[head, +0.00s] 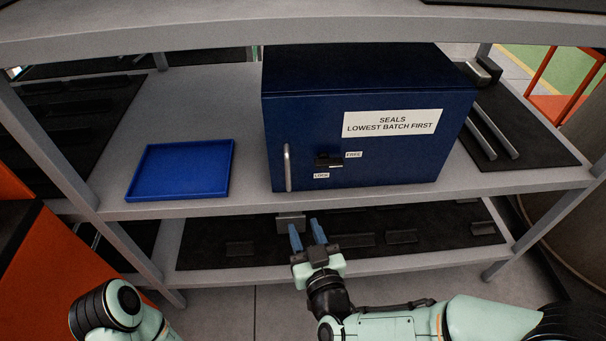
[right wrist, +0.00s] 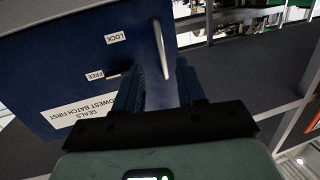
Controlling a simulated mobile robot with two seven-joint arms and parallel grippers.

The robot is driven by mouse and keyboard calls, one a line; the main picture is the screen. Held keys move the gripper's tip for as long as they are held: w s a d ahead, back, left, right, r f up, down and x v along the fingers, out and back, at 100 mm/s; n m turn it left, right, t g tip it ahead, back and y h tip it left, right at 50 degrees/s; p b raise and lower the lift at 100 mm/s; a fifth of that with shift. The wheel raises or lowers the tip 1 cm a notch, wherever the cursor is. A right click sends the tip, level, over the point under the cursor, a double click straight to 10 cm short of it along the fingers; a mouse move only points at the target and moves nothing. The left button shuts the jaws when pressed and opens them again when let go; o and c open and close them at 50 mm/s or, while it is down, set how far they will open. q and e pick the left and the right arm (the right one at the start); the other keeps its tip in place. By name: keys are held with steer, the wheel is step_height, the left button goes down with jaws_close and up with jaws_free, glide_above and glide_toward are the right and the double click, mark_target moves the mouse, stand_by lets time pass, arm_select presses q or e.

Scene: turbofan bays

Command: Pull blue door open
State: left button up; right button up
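The blue door (head: 375,160) is the front of a blue cabinet on the shelf and looks shut. Its silver vertical bar handle (head: 287,167) is at the left edge; it also shows in the right wrist view (right wrist: 160,48). A black latch (head: 328,160) lies roughly level, its right end beside the FREE label (head: 353,154); the LOCK label (head: 321,175) is below. My right gripper (head: 306,227) is open and empty, in front of and below the door. In the right wrist view the handle shows beyond its fingertips (right wrist: 163,68), apart from them. My left gripper is out of view.
An empty blue tray (head: 182,193) lies on the shelf left of the cabinet. Metal bars (head: 493,133) lie on a dark mat to the right. The shelf's front edge (head: 240,206) runs below the door. A lower shelf (head: 215,270) holds several small dark parts.

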mark_target(289, 175)
steer(key=shift+t, duration=0.5)
steer(key=r+x, duration=0.1)
steer(key=x, duration=0.8)
steer(key=r+x, duration=0.1)
steer(key=x, duration=0.3)
steer(key=shift+w+r+b, duration=0.2)
steer(key=shift+r+b, duration=0.15)
jaws_close()
